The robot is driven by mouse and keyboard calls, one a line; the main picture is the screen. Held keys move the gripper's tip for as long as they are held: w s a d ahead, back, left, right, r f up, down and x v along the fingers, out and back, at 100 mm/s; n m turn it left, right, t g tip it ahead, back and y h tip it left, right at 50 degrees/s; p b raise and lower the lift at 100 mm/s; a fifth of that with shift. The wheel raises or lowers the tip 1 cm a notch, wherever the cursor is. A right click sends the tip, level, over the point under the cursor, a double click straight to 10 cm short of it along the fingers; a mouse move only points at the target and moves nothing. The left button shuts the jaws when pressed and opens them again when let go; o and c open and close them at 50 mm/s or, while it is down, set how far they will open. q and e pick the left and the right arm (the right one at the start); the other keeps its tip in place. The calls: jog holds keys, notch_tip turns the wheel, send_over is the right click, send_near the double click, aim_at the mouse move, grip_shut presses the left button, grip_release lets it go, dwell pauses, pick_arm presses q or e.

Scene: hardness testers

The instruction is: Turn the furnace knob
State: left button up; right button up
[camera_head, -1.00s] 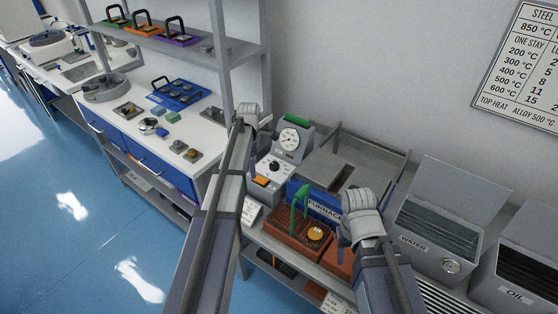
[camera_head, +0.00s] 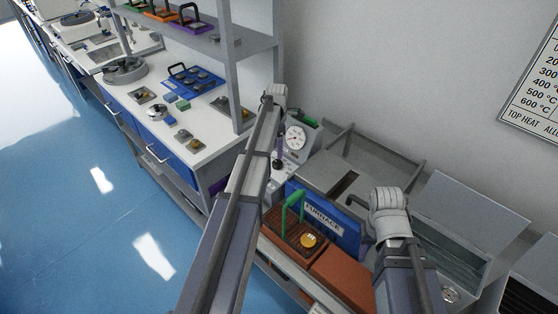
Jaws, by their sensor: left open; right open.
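The furnace (camera_head: 325,222) has a blue front with a "FURNACE" label, right of centre. On its left stands a grey control box with a round white dial gauge (camera_head: 295,138) and a pale sloping panel (camera_head: 292,168). The black knob on that panel is hidden behind my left arm and gripper. My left gripper (camera_head: 279,160) points down in front of the panel, its dark fingers small and partly hidden; it is open, and I cannot tell whether it touches the knob. My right gripper (camera_head: 366,228) is open, beside the right end of the furnace front, mostly hidden by its wrist.
Below the furnace front, a brick-red block (camera_head: 343,281) and a rack with a green handle (camera_head: 291,205) and a brass disc (camera_head: 308,240) take up the shelf. Open grey tanks (camera_head: 455,245) stand at right. A workbench (camera_head: 205,150) with samples is at left.

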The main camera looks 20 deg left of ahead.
aim_at(277, 162)
pick_arm(q)
notch_tip(277, 162, down, 8)
jog(key=b, duration=0.7)
jog(key=shift+r, duration=0.2)
pick_arm(e)
notch_tip(277, 162, down, 8)
jog(key=shift+r, duration=0.25)
pick_arm(q)
jog(key=shift+r, duration=0.1)
jog(key=shift+c, duration=0.3)
grip_shut()
